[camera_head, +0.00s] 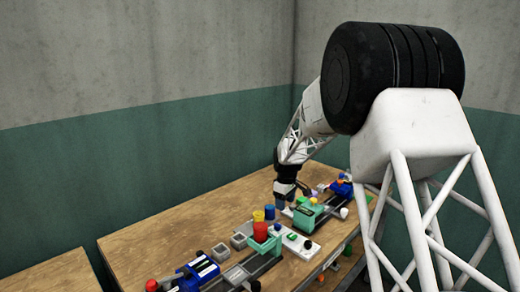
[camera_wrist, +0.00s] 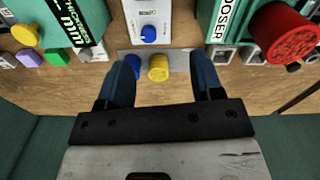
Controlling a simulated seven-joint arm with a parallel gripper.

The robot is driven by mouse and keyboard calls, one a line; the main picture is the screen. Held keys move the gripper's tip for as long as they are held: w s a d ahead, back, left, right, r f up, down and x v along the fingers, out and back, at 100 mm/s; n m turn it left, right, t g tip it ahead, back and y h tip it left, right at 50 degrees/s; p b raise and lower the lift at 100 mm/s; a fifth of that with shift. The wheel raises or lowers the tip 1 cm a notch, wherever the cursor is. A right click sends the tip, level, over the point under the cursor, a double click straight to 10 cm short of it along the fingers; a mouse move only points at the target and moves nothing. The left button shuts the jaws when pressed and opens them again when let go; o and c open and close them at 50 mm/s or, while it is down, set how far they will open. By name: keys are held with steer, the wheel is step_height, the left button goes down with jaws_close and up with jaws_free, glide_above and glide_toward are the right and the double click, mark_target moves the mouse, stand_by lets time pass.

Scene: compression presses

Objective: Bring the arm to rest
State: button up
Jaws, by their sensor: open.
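My gripper (camera_head: 287,200) is above the wooden table (camera_head: 165,232) among the presses, at the end of my lowered arm. In the wrist view its two blue fingers (camera_wrist: 160,64) are spread wide apart with nothing gripped. A blue cylinder (camera_wrist: 133,66) and a yellow cylinder (camera_wrist: 158,68) show between the fingers in that picture, apart from them. Both stand on a grey plate beyond the fingertips. In the head view the blue (camera_head: 270,211) and yellow (camera_head: 258,215) cylinders are left of the gripper.
A red cylinder (camera_head: 260,231) sits by a green press; it also shows in the wrist view (camera_wrist: 285,35). Another green press (camera_head: 307,214) stands close to my gripper. A white button panel (camera_wrist: 148,14) lies between the presses. The table's left part is clear.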

steer(key=s+d+r+m, duration=0.2)
steer(key=s+r, duration=0.3)
steer(key=s, duration=0.4)
steer(key=s+d+r+m+t, duration=0.1)
steer(key=s+d+r, duration=0.1)
steer(key=s+r, duration=0.55)
steer(key=s+d+r+m, duration=0.2)
steer(key=s+r, duration=0.2)
steer(key=s, duration=0.6)
steer(key=s+d+f+m, duration=0.1)
steer(key=s+m, duration=0.2)
steer(key=s, duration=1.1)
steer(key=s+d+m+t, duration=0.1)
steer(key=s+m, duration=0.1)
steer(key=s, duration=1.3)
steer(key=shift+s+d+f+m, duration=0.25)
steer(key=shift+d+f+m, duration=0.05)
steer(key=shift+f+m, duration=0.1)
